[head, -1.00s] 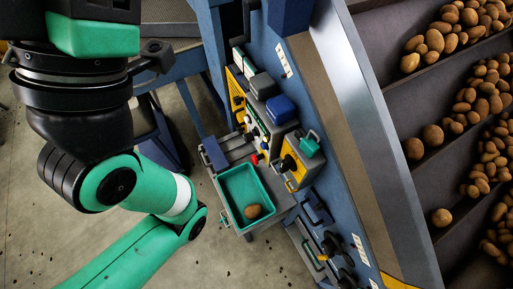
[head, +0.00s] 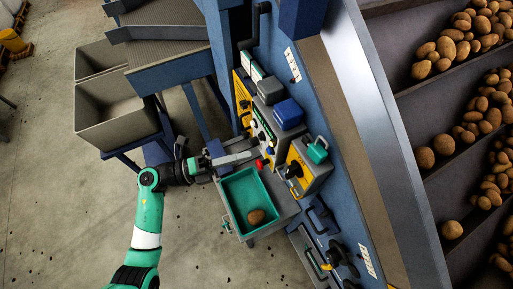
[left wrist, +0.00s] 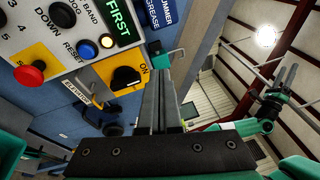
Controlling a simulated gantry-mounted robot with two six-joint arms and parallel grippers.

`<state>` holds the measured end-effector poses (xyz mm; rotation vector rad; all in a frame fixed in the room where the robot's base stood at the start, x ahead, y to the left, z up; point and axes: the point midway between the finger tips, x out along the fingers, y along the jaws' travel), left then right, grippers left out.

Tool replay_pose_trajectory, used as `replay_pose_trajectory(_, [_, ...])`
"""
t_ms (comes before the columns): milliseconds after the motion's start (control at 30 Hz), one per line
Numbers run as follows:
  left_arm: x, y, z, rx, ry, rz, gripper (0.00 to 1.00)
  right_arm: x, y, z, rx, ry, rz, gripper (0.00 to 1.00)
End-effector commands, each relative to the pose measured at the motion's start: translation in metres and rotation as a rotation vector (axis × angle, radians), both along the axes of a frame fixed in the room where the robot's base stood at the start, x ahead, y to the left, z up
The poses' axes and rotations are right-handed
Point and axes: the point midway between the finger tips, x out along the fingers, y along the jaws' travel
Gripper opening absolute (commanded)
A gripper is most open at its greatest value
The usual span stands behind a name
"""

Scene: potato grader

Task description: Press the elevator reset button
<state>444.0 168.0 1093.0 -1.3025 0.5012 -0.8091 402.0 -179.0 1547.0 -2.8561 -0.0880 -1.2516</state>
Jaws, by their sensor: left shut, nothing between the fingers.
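The control panel (head: 262,128) stands at the middle of the head view, on the blue machine frame. A red mushroom button (left wrist: 30,72) is at the left, and a black rotary switch (left wrist: 127,77) marked ON is below. An ELEVATOR label (left wrist: 76,92) shows near the panel's lower edge. My left gripper (head: 254,155) is shut and empty, near the panel's lower part. Contact with a button is not visible.
A green tray (head: 229,208) holding one potato (head: 256,216) lies just below my left gripper. A yellow-faced box with a black knob (head: 293,170) stands right of it. Grey bins (head: 113,127) are at the left. Potatoes lie on the sloped conveyor at right. Floor lower left is open.

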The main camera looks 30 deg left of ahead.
Motion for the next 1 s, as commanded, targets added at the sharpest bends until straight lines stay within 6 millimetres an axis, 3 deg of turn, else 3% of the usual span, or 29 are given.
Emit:
replay_pose_trajectory(33, [-0.008, 0.013, -0.034, -0.004, 0.078, 0.037, 0.00, 0.000, 0.000, -0.002, 0.000, 0.000, 0.000, 0.50])
replay_pose_trajectory(100, [-0.019, 0.031, -0.069, -0.025, 0.164, 0.099, 0.00, 0.000, 0.000, -0.003, 0.000, 0.000, 0.000, 0.50])
replay_pose_trajectory(233, [-0.040, 0.056, -0.101, -0.079, 0.237, 0.189, 0.00, 0.000, 0.000, -0.005, 0.000, 0.000, 0.000, 0.50])
replay_pose_trajectory(400, [-0.042, 0.067, -0.102, -0.086, 0.238, 0.219, 0.00, 0.000, 0.000, -0.005, 0.000, 0.000, 0.000, 0.50])
replay_pose_trajectory(733, [-0.038, 0.064, -0.102, -0.085, 0.235, 0.217, 0.00, 0.000, 0.000, -0.006, 0.000, 0.000, 0.000, 0.50])
replay_pose_trajectory(1000, [-0.003, 0.036, -0.103, -0.083, 0.235, 0.211, 0.00, 0.000, 0.000, -0.014, 0.000, 0.000, 0.000, 0.50])
